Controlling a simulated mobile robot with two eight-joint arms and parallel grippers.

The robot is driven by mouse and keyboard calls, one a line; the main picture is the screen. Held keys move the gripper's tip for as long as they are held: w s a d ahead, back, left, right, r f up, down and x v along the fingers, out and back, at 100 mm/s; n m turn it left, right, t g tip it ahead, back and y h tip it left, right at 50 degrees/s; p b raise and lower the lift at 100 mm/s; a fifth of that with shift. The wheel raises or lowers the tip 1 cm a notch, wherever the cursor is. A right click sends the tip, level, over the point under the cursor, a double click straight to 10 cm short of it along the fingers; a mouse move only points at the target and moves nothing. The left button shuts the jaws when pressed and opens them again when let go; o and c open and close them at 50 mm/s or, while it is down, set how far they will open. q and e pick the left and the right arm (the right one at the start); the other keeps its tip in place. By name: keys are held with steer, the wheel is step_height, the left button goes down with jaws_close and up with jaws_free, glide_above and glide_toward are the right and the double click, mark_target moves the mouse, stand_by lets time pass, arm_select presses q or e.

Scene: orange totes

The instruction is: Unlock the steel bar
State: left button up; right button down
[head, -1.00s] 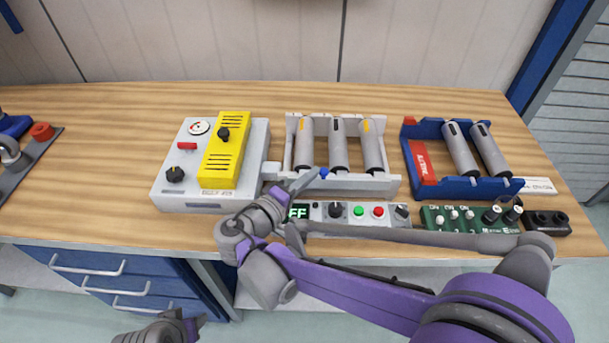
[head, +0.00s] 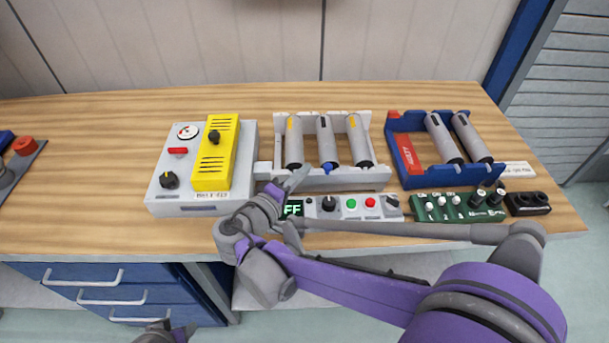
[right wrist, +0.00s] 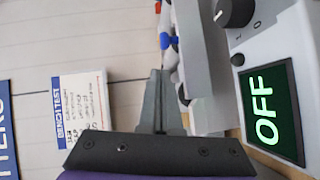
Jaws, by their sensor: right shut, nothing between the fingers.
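A white rack (head: 378,180) holds three grey cylinders. A light bar end (head: 263,168) sticks out at the rack's left side. A small blue knob (head: 327,168) sits at the rack's front wall, below the middle cylinder. My right gripper (head: 302,175) is at the rack's front left, shut and empty, its tips a little left of the blue knob. In the right wrist view its shut fingers (right wrist: 157,100) point toward small blue and red parts; contact cannot be told. My left gripper (head: 180,333) shows only partly at the bottom edge.
A control panel with a green OFF display (right wrist: 270,112) lies close below the gripper. A grey box with a yellow cover (head: 215,155) stands left. A blue rack (head: 440,177) with two cylinders and a green switch board (head: 450,207) are right. The table's back strip is clear.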

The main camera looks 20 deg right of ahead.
steer(key=v, duration=0.4)
steer(key=shift+w+a, duration=0.25)
steer(key=shift+w, duration=0.15)
arm_select(q)
steer(key=shift+s+a, duration=0.15)
steer(key=shift+a, duration=0.15)
arm_select(e)
steer(key=v, duration=0.6)
steer(key=shift+s+r, duration=0.15)
steer(key=shift+s, duration=0.25)
arm_select(q)
steer(key=shift+f, duration=0.1)
arm_select(e)
steer(key=shift+a, duration=0.15)
